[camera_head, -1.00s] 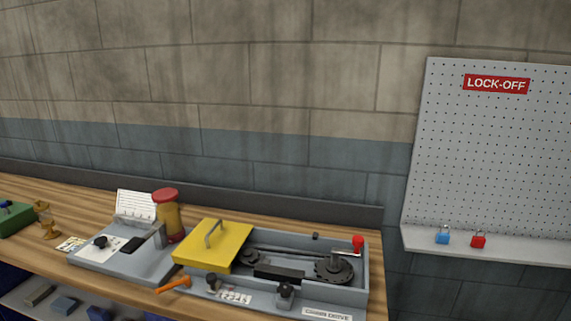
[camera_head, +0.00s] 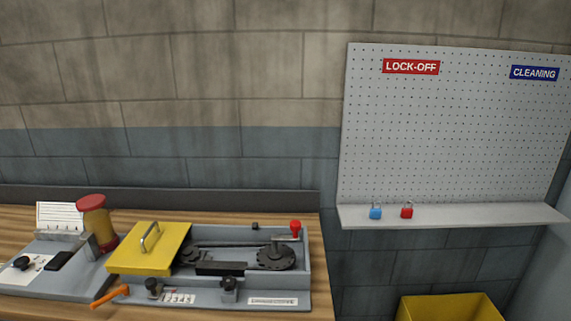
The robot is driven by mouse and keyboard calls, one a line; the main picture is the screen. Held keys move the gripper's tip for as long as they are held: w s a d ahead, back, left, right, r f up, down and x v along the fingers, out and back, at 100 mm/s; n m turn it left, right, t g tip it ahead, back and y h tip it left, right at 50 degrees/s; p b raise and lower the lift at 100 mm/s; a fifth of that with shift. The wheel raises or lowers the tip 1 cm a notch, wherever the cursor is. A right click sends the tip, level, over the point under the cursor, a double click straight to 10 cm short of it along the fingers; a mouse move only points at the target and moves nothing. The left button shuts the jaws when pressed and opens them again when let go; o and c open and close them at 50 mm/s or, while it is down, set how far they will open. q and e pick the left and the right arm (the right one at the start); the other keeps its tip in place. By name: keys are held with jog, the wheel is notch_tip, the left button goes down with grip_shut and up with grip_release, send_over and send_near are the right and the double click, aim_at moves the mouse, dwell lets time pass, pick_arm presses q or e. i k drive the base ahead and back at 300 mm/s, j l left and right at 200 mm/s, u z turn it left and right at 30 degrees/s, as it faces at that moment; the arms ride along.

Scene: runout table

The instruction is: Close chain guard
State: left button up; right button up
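The chain guard (camera_head: 147,254) is a flat yellow cover with a grey bar handle (camera_head: 150,237) on top. It lies over the left part of the grey chain drive housing (camera_head: 312,271). The right part of the housing is uncovered. There the dark chain and a toothed sprocket (camera_head: 276,257) show, with a second sprocket (camera_head: 192,254) close to the guard's right edge. A red knob (camera_head: 295,227) stands at the back right corner of the housing. Neither of my grippers is in view.
An orange-handled tool (camera_head: 111,297) lies at the front left of the housing. A red-topped yellow canister (camera_head: 94,222) and a grey panel (camera_head: 40,280) stand to the left. A pegboard shelf (camera_head: 455,215) holds a blue padlock (camera_head: 376,212) and a red one (camera_head: 406,210). A yellow bin (camera_head: 450,307) is below.

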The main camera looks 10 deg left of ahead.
aim_at(150, 249)
jog(key=k+j, duration=0.1)
jog(key=j, duration=0.3)
jog(key=k+j+z, duration=0.1)
jog(key=j, duration=0.35)
jog(key=k+j, duration=0.15)
jog(key=j, duration=0.25)
jog(key=k+j+z, duration=0.15)
jog(key=j, duration=0.25)
